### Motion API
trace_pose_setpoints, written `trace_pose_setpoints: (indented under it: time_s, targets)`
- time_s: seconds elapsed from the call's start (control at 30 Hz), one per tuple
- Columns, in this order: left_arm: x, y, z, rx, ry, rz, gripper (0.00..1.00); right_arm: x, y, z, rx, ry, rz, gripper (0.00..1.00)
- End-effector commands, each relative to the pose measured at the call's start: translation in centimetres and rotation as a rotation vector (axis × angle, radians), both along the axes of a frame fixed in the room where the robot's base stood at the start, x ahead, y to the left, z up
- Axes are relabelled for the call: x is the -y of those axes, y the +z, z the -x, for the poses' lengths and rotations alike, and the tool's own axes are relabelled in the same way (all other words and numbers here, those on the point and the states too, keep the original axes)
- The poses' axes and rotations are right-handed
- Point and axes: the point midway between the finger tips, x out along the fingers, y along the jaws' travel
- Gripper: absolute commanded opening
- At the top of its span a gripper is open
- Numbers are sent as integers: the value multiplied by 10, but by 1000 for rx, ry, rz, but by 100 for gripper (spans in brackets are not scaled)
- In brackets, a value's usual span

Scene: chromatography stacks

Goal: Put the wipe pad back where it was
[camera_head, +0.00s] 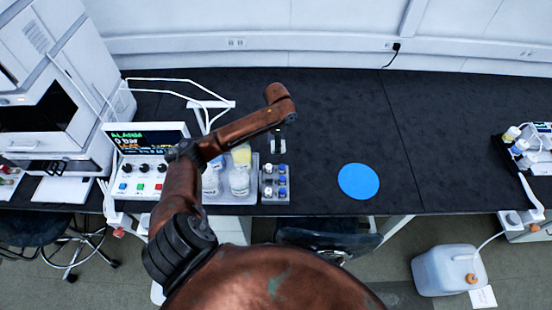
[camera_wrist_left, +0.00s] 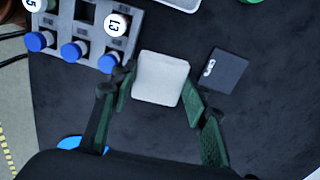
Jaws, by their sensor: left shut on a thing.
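The wipe pad (camera_wrist_left: 160,76) is a white square with rounded edges, held between the green-lined fingers of my left gripper (camera_wrist_left: 158,92) in the left wrist view. My left gripper is shut on it. In the head view the left gripper (camera_head: 278,142) is over the black bench, just behind the small vial rack (camera_head: 268,196). The pad cannot be clearly made out there. Whether the pad touches the bench cannot be told. My right gripper is not in view.
A dark labelled block (camera_wrist_left: 226,70) lies right of the pad. The grey rack holds several blue-capped vials (camera_wrist_left: 74,50). A blue disc (camera_head: 358,181) lies at the bench front. A tray of bottles (camera_head: 239,182) and a control box (camera_head: 146,160) stand left.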

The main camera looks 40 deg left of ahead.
Motion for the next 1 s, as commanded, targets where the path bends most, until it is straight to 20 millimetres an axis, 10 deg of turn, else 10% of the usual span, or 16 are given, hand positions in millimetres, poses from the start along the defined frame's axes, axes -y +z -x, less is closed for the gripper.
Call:
trace_pose_setpoints:
  time_s: [0.23, 1.0]
  targets:
    - [-20, -2, -10, -3, -58, 1, 12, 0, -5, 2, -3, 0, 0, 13]
    - [-21, -94, -10, 0, -58, -2, 12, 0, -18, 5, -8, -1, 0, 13]
